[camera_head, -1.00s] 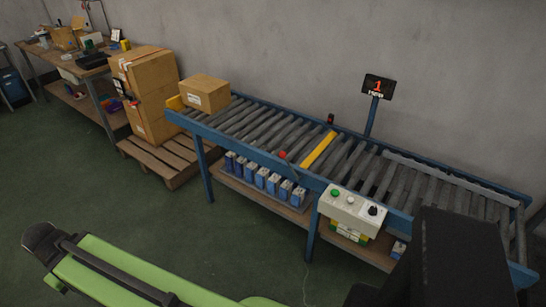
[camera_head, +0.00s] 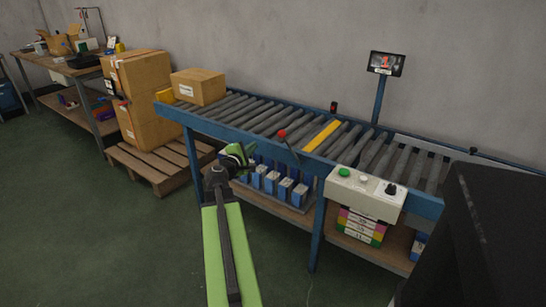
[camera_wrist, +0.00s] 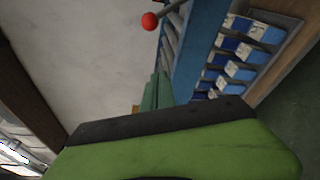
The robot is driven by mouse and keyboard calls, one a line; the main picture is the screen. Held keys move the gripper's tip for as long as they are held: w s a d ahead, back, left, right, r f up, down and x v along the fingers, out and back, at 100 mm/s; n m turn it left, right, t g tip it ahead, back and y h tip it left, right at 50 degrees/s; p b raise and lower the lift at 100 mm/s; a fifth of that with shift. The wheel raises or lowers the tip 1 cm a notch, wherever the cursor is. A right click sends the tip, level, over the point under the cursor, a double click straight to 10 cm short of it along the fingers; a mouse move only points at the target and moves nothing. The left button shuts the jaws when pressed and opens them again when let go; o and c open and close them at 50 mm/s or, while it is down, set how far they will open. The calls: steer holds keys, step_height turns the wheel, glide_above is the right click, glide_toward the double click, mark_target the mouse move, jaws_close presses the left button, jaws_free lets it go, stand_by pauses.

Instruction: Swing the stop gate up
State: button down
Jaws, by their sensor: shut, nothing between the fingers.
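A roller conveyor with a blue frame (camera_head: 229,130) runs along the wall. A yellow bar (camera_head: 321,136), perhaps the stop gate, lies across the bed among the grey rollers. A lever with a red knob (camera_head: 282,134) stands at the conveyor's front side, left of the yellow bar; the knob also shows at the top of the wrist view (camera_wrist: 149,21). My gripper (camera_head: 240,155) is shut and empty in front of the conveyor's front rail, left of and lower than the red knob. In the wrist view its green fingers (camera_wrist: 158,92) point toward the blue rail, apart from the knob.
A carton (camera_head: 198,87) sits on the conveyor's left end. Stacked cartons stand on a pallet (camera_head: 160,168) at left. A control box (camera_head: 366,192) with a green button juts from the front rail. Blue-and-white boxes (camera_head: 271,181) fill the lower shelf. The green floor in front is clear.

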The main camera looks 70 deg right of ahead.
steer(key=shift+s+d+r+n, duration=0.1)
steer(key=shift+s+d+n, duration=0.25)
steer(key=shift+s, duration=0.25)
steer(key=shift+d, duration=0.15)
steer(key=d+f, duration=0.1)
steer(key=d, duration=0.9)
steer(key=s, duration=0.1)
steer(key=s+a+r, duration=0.1)
steer(key=s+p, duration=0.1)
steer(key=s, duration=0.1)
steer(key=shift+a+r, duration=0.35)
steer(key=shift+w, duration=0.1)
